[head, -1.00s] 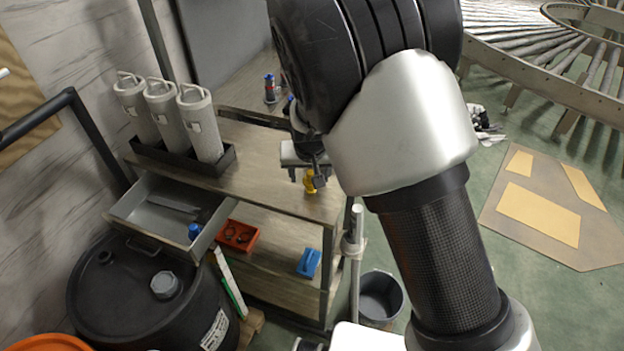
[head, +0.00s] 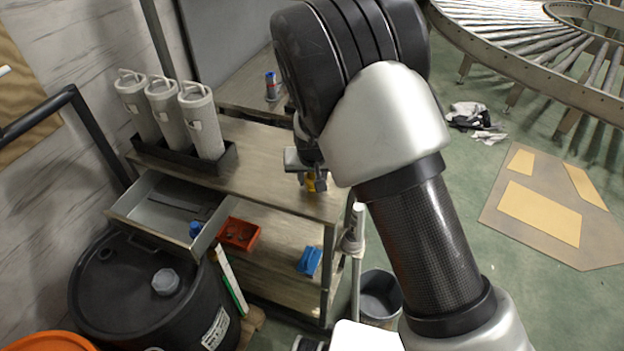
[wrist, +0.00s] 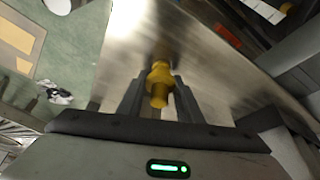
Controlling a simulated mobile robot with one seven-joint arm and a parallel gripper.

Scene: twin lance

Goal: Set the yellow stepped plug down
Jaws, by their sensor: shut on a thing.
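The yellow stepped plug (wrist: 158,82) is between the fingers of my gripper (wrist: 155,100) in the wrist view, with its narrower end toward the camera. My gripper is shut on it. In the head view, my gripper (head: 312,180) is over the right end of the wooden bench top (head: 265,160), and a small part of the yellow plug (head: 311,184) shows below the fingers. The bench top (wrist: 125,60) lies behind the plug in the wrist view. I cannot tell whether the plug touches it.
Grey canisters (head: 201,122) stand in a black tray (head: 222,167) on the bench's left. An open grey drawer (head: 150,212) juts out below. An orange bin (head: 238,234) and a blue object (head: 309,260) are on the lower shelf. A black drum (head: 125,290) stands at front left.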

